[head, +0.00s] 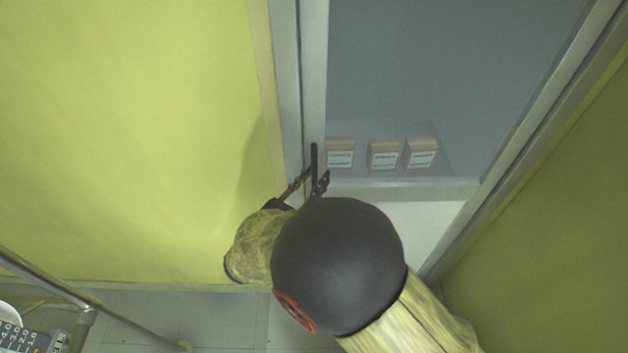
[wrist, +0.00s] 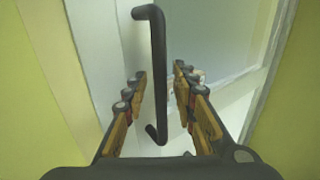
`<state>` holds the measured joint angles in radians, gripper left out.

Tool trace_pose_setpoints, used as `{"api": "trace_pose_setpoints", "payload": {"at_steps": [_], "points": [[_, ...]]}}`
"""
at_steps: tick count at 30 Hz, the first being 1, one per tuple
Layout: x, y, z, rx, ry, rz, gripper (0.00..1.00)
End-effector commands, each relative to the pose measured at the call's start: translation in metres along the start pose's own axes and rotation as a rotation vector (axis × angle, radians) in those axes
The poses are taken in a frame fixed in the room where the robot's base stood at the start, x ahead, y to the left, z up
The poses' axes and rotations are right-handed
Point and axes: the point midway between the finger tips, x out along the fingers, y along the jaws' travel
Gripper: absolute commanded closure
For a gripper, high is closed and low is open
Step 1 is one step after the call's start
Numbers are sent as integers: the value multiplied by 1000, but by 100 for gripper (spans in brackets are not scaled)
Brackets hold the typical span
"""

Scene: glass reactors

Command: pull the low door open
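The low door (head: 400,70) has a pale frame and a large grey pane, and looks shut in its frame. Its handle (head: 314,160) is a dark upright bar on the left stile of the door. In the wrist view the handle (wrist: 158,60) runs up the middle, between the fingers. My gripper (head: 308,180) is open, with one finger on each side of the handle. The wrist view shows a gap between the handle and each finger of my gripper (wrist: 160,76). The lower part of the door is partly hidden behind my arm in the head view.
Three small labelled boxes (head: 383,155) show in a row at the pane's lower edge, seemingly behind it. Yellow walls stand left (head: 130,120) and right (head: 560,230) of the door. A metal rail (head: 60,290) is at lower left, over a tiled floor (head: 150,310).

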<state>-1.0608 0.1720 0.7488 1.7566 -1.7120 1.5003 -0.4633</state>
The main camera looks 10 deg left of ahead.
Motion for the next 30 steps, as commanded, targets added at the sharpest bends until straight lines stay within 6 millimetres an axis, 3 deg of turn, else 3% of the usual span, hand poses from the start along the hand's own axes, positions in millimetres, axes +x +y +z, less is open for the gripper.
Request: {"api": "trace_pose_setpoints", "payload": {"at_steps": [7, 21, 30], "points": [[0, 0, 0, 0, 0, 0, 74], [0, 0, 0, 0, 0, 1, 100], [0, 0, 0, 0, 0, 1, 100]]}}
